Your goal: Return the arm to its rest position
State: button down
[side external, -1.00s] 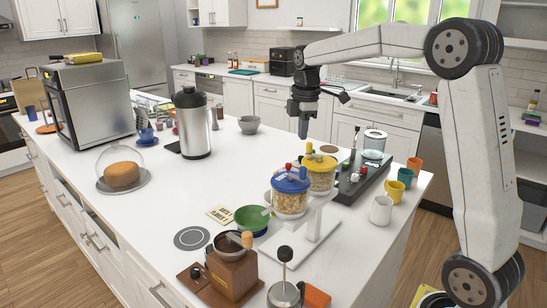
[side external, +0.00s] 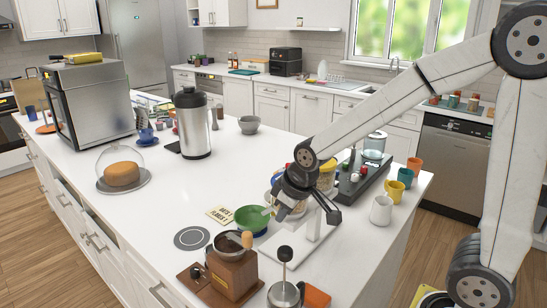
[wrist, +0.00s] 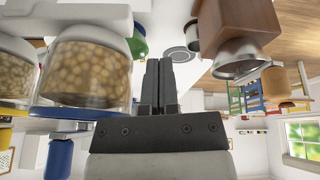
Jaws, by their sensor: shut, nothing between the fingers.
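My gripper (side external: 281,212) is low over the counter in the side view, between the green bowl (side external: 252,219) and the white stand (side external: 303,246) with the grain jars. In the wrist view its two dark fingers (wrist: 158,88) are closed together with nothing between them. My wrist covers most of the front jar in the side view. The yellow-lidded jar (side external: 326,178) shows partly behind it. In the wrist view a grain-filled jar (wrist: 85,72) is close beside the fingers on the left. I cannot tell whether the gripper touches anything.
A wooden coffee grinder (side external: 233,272) stands in front of the gripper and shows at the upper right of the wrist view (wrist: 238,25). The counter's middle left of the bowl is mostly clear.

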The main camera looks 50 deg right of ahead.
jog(key=s+f+m+g, duration=0.2)
jog(key=s+f, duration=0.4)
jog(key=s, duration=0.3)
jog(key=shift+s+a+f, duration=0.15)
jog(key=shift+a+f, duration=0.1)
jog(key=shift+f, duration=0.05)
